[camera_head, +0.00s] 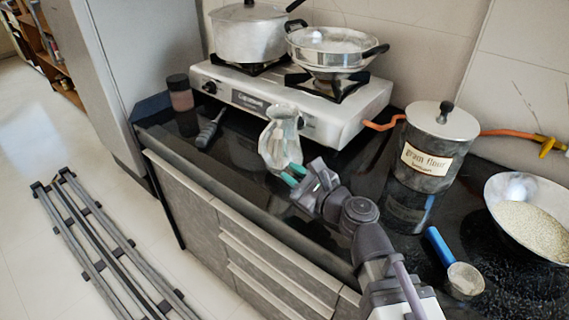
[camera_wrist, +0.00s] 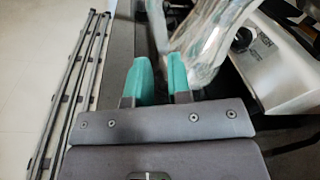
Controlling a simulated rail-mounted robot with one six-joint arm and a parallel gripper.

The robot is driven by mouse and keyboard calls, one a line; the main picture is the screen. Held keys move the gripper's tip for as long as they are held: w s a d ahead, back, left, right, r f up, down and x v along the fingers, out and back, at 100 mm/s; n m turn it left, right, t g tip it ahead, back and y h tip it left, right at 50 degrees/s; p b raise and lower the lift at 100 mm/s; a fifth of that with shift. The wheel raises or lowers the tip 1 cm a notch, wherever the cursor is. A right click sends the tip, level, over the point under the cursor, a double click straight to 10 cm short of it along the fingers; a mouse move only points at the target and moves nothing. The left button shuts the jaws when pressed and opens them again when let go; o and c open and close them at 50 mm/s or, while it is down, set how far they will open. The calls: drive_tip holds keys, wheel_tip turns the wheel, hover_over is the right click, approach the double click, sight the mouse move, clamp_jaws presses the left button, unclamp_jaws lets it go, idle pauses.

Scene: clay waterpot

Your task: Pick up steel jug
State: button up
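The steel jug (camera_head: 281,138) stands upright on the black counter, in front of the stove. It is shiny, with a wide spout and a rounded body. In the wrist view the jug (camera_wrist: 207,42) is ahead, mostly beyond and to the right of the right finger. My gripper (camera_head: 293,174) is low beside the jug's base on its near side, with teal fingertips. In the wrist view my gripper (camera_wrist: 159,70) is open, with a clear gap and nothing held. I cannot tell whether a fingertip touches the jug.
A white stove (camera_head: 300,110) with a pot (camera_head: 248,38) and a pan (camera_head: 330,50) stands behind the jug. A labelled canister (camera_head: 437,150), blue-handled scoop (camera_head: 440,243) and bowl of grain (camera_head: 530,205) are right.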

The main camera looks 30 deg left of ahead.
sight(268, 158)
drive_tip(key=x, duration=0.9)
drive_tip(key=shift+r, duration=0.1)
drive_tip(key=shift+s+d, duration=0.1)
drive_tip(key=shift+d, duration=0.05)
clamp_jaws()
